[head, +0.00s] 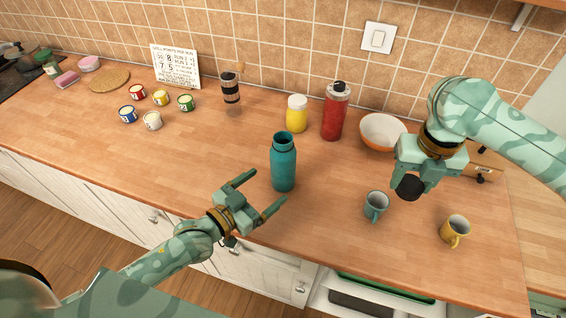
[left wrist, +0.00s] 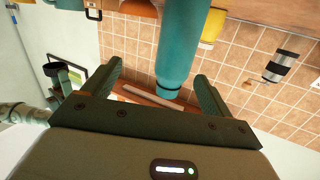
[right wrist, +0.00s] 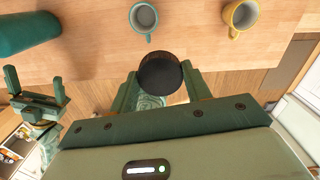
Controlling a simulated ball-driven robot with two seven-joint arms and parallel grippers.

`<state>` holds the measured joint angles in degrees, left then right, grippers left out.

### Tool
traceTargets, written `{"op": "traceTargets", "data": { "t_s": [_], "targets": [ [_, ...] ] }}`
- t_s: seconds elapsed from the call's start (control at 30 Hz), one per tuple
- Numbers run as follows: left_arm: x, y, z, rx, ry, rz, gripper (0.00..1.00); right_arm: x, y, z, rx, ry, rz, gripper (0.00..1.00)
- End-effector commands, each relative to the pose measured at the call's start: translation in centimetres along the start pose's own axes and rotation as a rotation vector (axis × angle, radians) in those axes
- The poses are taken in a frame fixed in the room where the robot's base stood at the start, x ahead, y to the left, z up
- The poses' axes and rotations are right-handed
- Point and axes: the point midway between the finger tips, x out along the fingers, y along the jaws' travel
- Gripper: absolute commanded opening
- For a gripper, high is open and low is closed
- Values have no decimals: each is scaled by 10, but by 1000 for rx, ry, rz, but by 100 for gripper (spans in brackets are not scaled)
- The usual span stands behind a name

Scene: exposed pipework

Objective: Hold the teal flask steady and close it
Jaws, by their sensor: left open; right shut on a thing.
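The teal flask (head: 283,163) stands upright and uncapped on the wooden counter, its mouth open at the top. My left gripper (head: 259,194) is open and empty, in front of the flask and a little to its left. In the left wrist view the flask (left wrist: 178,50) shows beyond the two spread fingers (left wrist: 160,85), and I see no contact. My right gripper (head: 412,180) is shut on a black round lid (head: 409,187), held above the counter to the right of the flask. The lid (right wrist: 160,73) also shows between the right fingers in the right wrist view.
A teal mug (head: 375,205) and a yellow mug (head: 455,229) stand near the right front. A yellow jar (head: 297,114), a red flask (head: 335,112) and an orange bowl (head: 381,132) stand behind. Several small tins are at the left.

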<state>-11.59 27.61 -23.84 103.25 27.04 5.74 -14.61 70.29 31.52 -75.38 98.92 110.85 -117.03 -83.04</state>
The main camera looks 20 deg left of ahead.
Motion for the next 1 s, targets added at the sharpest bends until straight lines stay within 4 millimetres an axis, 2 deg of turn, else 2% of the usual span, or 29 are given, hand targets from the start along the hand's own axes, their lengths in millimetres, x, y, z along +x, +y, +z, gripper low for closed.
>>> {"op": "traceTargets", "data": {
  "t_s": [0.1, 0.2, 0.57, 0.83, 1.0],
  "targets": [
    [1, -16, -2, -47, 66, -27, 85, 0, 0, 0, 1, 0, 0, 27],
    [1, -22, -4, -67, 91, -39, 85, 0, 0, 0, 1, 0, 0, 27],
    [5, -23, -5, -70, 98, -41, 85, 0, 0, 0, 1, 0, 0, 27],
    [49, -25, -9, -70, 99, -41, 85, 5, 0, 0, 1, 1, 0, 27],
    [67, -26, -10, -70, 97, -41, 85, 6, 0, 0, 1, 2, 0, 27]
  ]
}}
